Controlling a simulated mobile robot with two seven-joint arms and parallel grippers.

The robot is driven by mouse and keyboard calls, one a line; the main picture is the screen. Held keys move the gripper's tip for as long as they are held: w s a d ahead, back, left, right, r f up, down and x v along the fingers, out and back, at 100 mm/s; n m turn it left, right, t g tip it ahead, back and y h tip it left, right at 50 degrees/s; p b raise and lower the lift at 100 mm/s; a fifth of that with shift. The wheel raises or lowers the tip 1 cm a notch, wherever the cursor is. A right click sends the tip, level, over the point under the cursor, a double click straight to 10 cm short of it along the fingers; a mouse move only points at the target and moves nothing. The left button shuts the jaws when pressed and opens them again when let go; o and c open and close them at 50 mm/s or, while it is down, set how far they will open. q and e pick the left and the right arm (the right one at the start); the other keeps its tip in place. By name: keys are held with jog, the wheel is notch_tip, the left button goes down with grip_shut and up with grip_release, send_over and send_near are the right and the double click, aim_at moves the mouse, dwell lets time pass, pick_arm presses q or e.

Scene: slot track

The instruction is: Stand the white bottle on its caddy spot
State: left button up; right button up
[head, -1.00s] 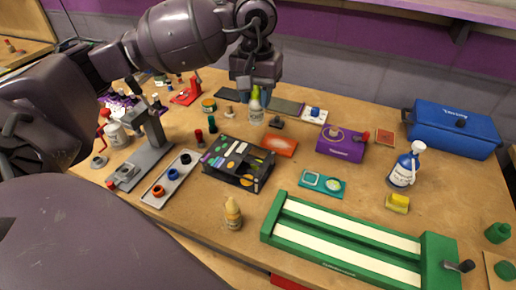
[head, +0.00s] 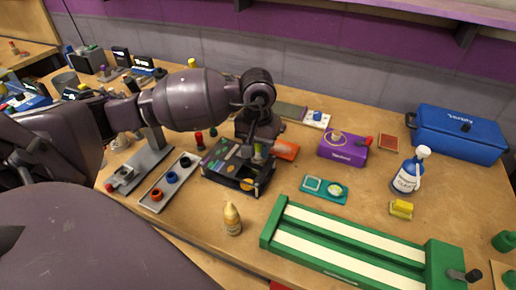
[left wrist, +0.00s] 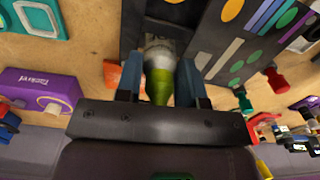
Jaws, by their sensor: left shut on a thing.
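My left gripper (head: 262,152) is shut on the white bottle (left wrist: 160,58), which has a green top (left wrist: 160,86) nearest my palm. In the head view the bottle (head: 258,151) is mostly hidden by my fingers and wrist. The black caddy (head: 222,176), with coloured dots and bars on its panel, stands on the bench. It also shows in the left wrist view (left wrist: 222,42). My left gripper and the bottle are at the caddy's back right part. I cannot tell whether the bottle's base touches the caddy. My right gripper is out of view.
An orange card (head: 287,150) and a purple box (head: 343,148) lie right of the caddy. A grey tray with rings (head: 170,178) is on its left. A small yellow bottle (head: 232,219) and a green track (head: 340,250) are in front. A blue-labelled bottle (head: 408,176) stands farther right.

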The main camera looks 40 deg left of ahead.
pick_arm(q)
jog(key=shift+f, duration=0.2)
jog(key=shift+f, duration=0.2)
jog(key=o, duration=1)
jog(key=shift+r, duration=0.1)
notch_tip(320, 180, up, 12)
jog(key=shift+r+p, duration=0.15)
jog(key=shift+p, duration=0.25)
